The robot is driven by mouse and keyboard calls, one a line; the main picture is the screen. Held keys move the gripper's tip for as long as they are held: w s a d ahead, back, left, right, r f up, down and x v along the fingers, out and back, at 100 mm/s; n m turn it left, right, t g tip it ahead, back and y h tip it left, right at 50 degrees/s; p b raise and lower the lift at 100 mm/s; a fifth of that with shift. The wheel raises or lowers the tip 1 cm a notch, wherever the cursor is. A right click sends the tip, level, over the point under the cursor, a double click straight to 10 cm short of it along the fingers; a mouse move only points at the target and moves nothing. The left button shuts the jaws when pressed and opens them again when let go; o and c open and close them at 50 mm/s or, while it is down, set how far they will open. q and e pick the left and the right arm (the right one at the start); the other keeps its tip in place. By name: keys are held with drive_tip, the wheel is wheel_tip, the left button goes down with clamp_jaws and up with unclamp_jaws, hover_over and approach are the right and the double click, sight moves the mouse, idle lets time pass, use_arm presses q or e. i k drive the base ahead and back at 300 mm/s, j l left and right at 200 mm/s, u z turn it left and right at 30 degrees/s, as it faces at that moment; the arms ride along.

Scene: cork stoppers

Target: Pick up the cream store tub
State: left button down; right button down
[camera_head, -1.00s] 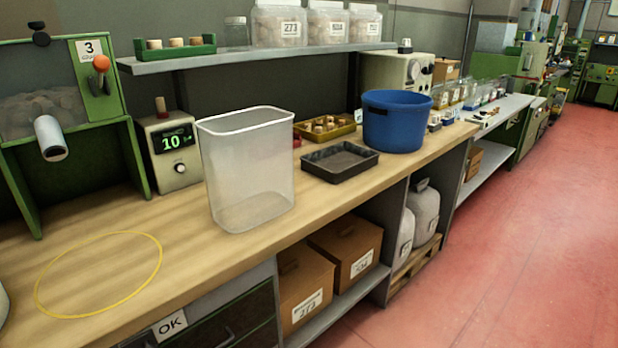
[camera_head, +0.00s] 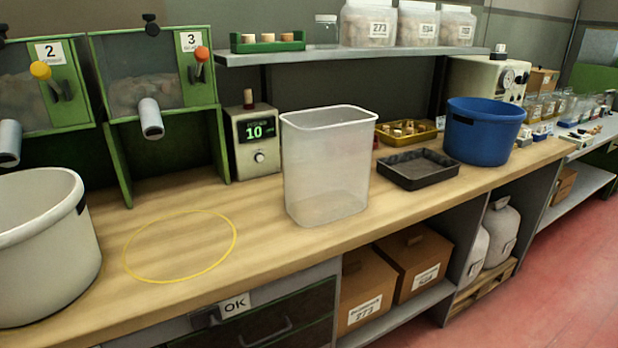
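The cream store tub (camera_head: 45,245) is a round, cream-coloured tub with a dark handle slot on its right side. It stands upright on the wooden bench at the left edge of the head view, partly cut off by the frame. Its inside is mostly hidden. Neither of my grippers shows in this view.
A yellow ring (camera_head: 180,278) is marked on the bench right of the tub. A clear square bin (camera_head: 326,170), a black tray (camera_head: 418,180) and a blue tub (camera_head: 482,140) stand further right. Green dispensers (camera_head: 160,62) with chutes stand behind. The bench around the ring is clear.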

sight(50, 253)
drive_tip(key=k+u, duration=0.1)
drive_tip(key=u, duration=1.5)
